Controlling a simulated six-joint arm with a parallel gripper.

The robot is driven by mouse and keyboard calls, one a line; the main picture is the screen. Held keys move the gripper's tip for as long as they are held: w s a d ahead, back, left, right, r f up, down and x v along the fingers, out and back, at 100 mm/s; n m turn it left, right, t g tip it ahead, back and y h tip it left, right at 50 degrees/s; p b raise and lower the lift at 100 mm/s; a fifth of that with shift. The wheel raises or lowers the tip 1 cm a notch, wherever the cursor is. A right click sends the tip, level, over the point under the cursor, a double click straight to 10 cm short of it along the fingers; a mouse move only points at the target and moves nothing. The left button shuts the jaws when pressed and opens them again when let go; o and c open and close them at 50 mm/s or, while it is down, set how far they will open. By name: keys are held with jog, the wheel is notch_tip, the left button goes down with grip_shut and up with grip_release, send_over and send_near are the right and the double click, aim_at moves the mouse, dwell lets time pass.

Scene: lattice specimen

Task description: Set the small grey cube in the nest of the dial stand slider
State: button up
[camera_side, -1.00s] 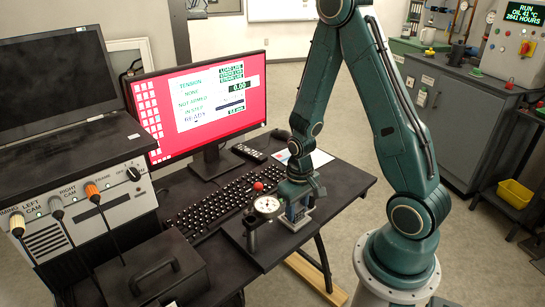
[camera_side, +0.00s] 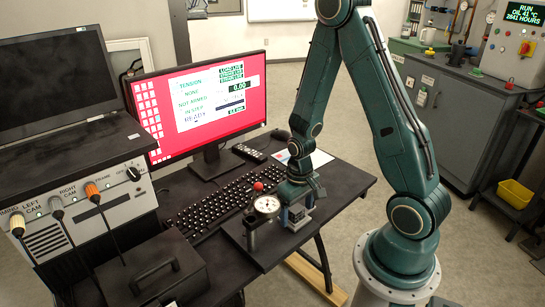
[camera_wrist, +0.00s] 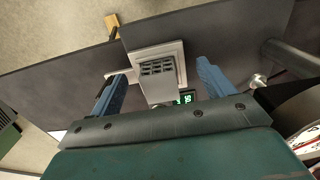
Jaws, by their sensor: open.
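The small grey cube (camera_wrist: 157,68), with a lattice of dark openings on its face, shows between my fingers in the wrist view. It is on a pale grey block with a square pale plate (camera_wrist: 178,50) around it, on the dial stand. Whether it is fully seated in the nest cannot be told. My gripper (camera_wrist: 160,85) is open, with one blue finger on each side of the cube and visible gaps to both. In the side view my gripper (camera_side: 297,215) is low over the stand, right of the round white dial (camera_side: 267,205), and hides the cube.
The black keyboard (camera_side: 215,203) lies behind the stand, and the monitor (camera_side: 200,105) stands beyond it. A black case (camera_side: 152,275) is at the left front. A small green-lit display (camera_wrist: 186,97) sits close below the cube in the wrist view. The desk's right part is mostly clear.

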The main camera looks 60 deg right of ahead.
aim_at(297, 209)
jog(key=shift+d+r, duration=0.1)
dwell(0.3)
jog(key=shift+r, duration=2.45)
jog(key=shift+r, duration=0.1)
notch_tip(297, 209, up, 14)
jog(key=shift+f, duration=0.2)
jog(key=shift+c, duration=0.2)
dwell(0.4)
